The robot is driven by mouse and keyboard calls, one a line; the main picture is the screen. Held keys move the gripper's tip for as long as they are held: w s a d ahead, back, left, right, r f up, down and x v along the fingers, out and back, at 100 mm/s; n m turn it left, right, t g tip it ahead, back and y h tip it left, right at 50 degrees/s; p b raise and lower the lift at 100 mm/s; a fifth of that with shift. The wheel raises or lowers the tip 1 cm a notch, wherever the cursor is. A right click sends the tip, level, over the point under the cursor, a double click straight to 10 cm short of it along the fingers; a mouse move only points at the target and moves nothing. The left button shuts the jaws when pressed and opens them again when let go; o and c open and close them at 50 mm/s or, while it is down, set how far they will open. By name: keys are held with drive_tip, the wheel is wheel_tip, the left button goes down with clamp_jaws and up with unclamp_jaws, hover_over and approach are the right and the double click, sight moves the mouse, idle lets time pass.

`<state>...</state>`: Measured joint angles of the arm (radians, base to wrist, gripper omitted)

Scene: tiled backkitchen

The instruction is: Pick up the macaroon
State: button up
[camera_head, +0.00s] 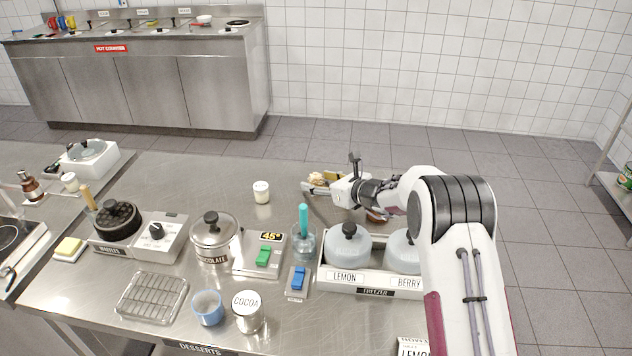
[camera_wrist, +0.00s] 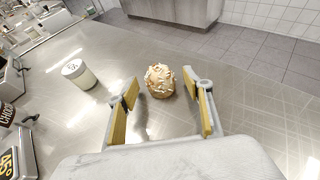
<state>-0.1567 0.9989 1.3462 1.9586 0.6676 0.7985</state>
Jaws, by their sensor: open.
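The macaroon (camera_wrist: 160,81) is a small, rough, golden-brown mound with pale flakes on the steel counter. In the wrist view it stands between and just beyond the tips of my open gripper (camera_wrist: 165,95), with nothing held. In the head view the macaroon (camera_head: 317,179) shows small at the counter's far side, partly hidden by my gripper (camera_head: 322,186). I cannot tell whether the fingers touch it.
A white-lidded jar (camera_wrist: 78,74) stands left of the macaroon and also shows in the head view (camera_head: 261,192). Nearer are the freezer tray (camera_head: 333,283) with lidded tubs, the chocolate pot (camera_head: 214,240) and a wire rack (camera_head: 152,297). Bare counter surrounds the macaroon.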

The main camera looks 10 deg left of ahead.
sight(319, 178)
drive_tip(key=shift+w+a+f, duration=0.1)
drive_tip(key=shift+a, duration=0.05)
idle(0.4)
drive_tip(key=c, duration=1)
drive_tip(key=shift+r, duration=5)
